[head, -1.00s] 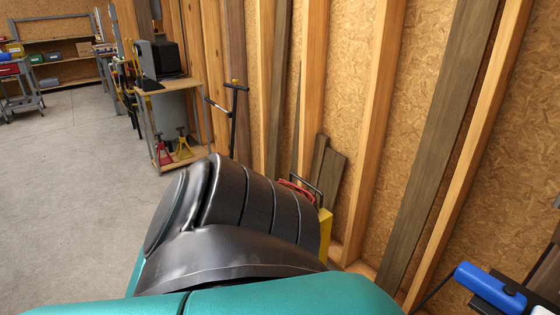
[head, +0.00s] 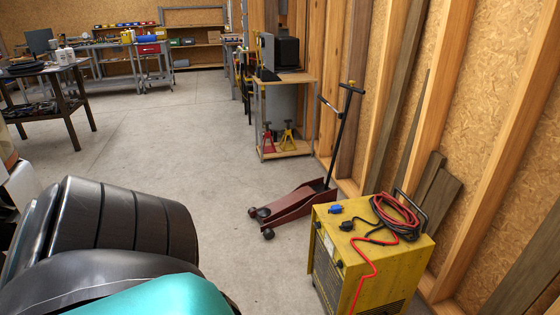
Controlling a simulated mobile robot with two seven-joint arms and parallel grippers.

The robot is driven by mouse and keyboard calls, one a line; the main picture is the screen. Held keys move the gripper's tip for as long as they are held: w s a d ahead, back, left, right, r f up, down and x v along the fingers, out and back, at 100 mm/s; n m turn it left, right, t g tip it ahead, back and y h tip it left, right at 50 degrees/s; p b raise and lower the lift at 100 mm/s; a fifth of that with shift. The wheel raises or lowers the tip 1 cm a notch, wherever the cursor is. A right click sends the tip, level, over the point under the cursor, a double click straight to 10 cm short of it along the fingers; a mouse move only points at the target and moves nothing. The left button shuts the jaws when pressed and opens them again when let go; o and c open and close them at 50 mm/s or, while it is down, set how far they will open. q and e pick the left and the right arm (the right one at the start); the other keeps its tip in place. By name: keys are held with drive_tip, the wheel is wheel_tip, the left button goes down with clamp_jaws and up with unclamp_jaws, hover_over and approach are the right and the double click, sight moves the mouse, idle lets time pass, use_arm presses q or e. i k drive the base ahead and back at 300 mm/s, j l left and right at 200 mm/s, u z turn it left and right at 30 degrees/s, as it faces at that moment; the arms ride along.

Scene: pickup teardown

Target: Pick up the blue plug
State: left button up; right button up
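A small blue plug (head: 335,209) lies on the top of a yellow box-shaped machine (head: 385,262), near its far left corner. A black plug or connector (head: 347,226) is just in front of it. Red and black cables (head: 398,217) are coiled on the right half of the top, and a red cable runs down the front. Whether the blue plug is joined to a cable cannot be told. Neither of my grippers is in view.
A large black ribbed object (head: 115,222) and a teal surface (head: 165,297) fill the lower left. A red floor jack (head: 300,200) stands behind the machine, by the stud wall. A wooden-topped stand (head: 285,80) is farther back. The concrete floor (head: 190,140) is clear in the middle.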

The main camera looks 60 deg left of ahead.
sight(335, 209)
drive_tip(key=u, duration=1.45)
drive_tip(key=z, duration=2.4)
drive_tip(key=u, duration=2.45)
drive_tip(key=j, duration=0.45)
drive_tip(key=i+z, duration=0.05)
